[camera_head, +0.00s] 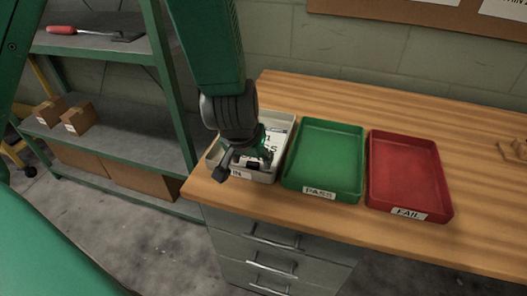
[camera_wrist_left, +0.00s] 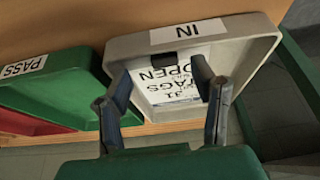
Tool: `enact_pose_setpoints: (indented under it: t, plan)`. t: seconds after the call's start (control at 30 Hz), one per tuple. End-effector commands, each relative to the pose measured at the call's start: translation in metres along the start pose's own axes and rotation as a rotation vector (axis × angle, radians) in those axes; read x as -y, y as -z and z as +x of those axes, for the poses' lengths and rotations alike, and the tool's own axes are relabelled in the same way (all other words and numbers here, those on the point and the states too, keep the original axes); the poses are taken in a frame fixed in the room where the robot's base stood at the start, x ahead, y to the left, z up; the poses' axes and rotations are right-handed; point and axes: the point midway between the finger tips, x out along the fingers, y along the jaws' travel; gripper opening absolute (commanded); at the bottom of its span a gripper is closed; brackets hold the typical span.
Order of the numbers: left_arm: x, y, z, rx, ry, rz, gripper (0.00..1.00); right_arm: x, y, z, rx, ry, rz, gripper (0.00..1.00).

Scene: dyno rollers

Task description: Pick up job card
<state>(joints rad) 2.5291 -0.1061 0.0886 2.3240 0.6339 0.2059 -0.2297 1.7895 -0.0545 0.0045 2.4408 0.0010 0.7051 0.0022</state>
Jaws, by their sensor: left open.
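The job card (camera_head: 275,137) is white with dark print and lies in the grey IN tray (camera_head: 286,118) at the left end of the desk. In the left wrist view the card (camera_wrist_left: 172,82) lies inside the IN tray (camera_wrist_left: 123,47), its print upside down. My left gripper (camera_head: 246,166) is over the tray's front part and hides some of the card. In the left wrist view its two fingers (camera_wrist_left: 163,85) are apart, on either side of the card, with nothing clearly held. I cannot tell whether the fingers touch the card. My right gripper is not in view.
A green PASS tray (camera_head: 318,188) and a red FAIL tray (camera_head: 408,204) stand to the right of the IN tray. The wooden desk (camera_head: 350,98) has bare room behind the trays. A green shelf unit (camera_head: 130,130) with boxes stands left of the desk.

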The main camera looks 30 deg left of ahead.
Motion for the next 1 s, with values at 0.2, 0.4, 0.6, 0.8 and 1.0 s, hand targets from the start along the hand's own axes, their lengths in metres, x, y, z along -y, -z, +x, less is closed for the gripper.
enact_pose_setpoints:
  t: [0.2, 0.4, 0.6, 0.8, 1.0]
  plan:
    - [0.0, -0.003, 0.032, 0.003, -0.002, -0.003, 0.52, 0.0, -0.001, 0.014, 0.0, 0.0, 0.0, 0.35]
    - [-0.001, -0.002, 0.032, 0.0, -0.001, -0.002, 0.52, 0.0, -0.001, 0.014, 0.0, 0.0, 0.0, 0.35]
    - [-0.001, -0.002, 0.032, 0.001, 0.0, -0.002, 0.1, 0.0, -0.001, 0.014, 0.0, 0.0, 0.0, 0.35]
    - [-0.002, -0.003, 0.032, 0.002, -0.002, -0.001, 0.0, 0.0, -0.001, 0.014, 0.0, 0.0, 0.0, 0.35]
    - [-0.002, -0.001, 0.028, 0.002, -0.003, 0.0, 0.0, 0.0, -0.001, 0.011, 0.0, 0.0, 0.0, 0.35]
